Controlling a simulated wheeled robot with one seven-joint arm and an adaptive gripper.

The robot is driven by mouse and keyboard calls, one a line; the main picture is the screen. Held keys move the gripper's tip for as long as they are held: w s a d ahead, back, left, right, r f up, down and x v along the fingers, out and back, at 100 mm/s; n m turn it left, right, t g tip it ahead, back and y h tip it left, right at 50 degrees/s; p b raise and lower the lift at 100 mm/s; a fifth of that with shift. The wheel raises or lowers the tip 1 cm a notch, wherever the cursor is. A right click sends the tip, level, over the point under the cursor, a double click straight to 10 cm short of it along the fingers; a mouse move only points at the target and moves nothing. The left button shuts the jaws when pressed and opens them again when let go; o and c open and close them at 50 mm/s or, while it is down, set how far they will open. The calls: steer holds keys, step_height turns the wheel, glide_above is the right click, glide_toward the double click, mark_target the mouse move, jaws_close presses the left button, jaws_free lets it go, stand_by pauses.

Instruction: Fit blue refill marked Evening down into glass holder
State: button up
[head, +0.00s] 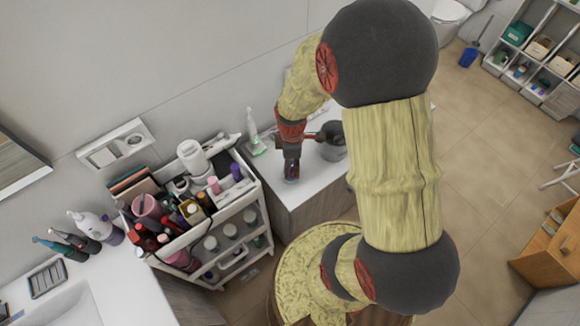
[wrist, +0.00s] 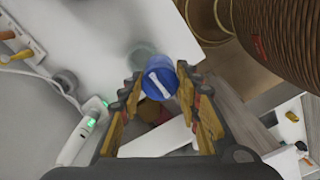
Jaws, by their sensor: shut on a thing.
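My gripper (wrist: 160,92) is shut on a blue cylinder, the blue refill (wrist: 157,77), which sits between its fingertips in the wrist view. A white mark shows on the refill's end; no word can be read. In the head view my gripper (head: 291,172) points down over the white counter, with a bit of the blue refill (head: 291,180) showing below it. A faint, clear greenish round shape, likely the glass holder (wrist: 139,57), is just beyond the refill in the wrist view, partly hidden by it. I cannot tell whether they touch.
A white cart (head: 247,197) crowded with bottles stands left of the counter (head: 315,182). A white device with a green light (head: 257,148) stands at the counter's back left. A dark grey container (head: 335,150) is right of my gripper. The counter's front is clear.

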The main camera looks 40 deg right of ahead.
steer(key=shift+w+d+f, duration=0.3)
steer(key=shift+w+f, duration=0.2)
steer(key=shift+f, duration=0.7)
steer(key=shift+w+d+f, duration=0.25)
steer(key=shift+w+f, duration=0.3)
steer(key=shift+f, duration=0.65)
steer(key=shift+w+d+f, duration=0.3)
steer(key=shift+w+f, duration=0.2)
steer(key=shift+f, duration=0.7)
steer(key=shift+f, duration=0.1)
steer(key=shift+f, duration=0.15)
steer(key=o, duration=1.2)
steer(key=shift+r, duration=0.25)
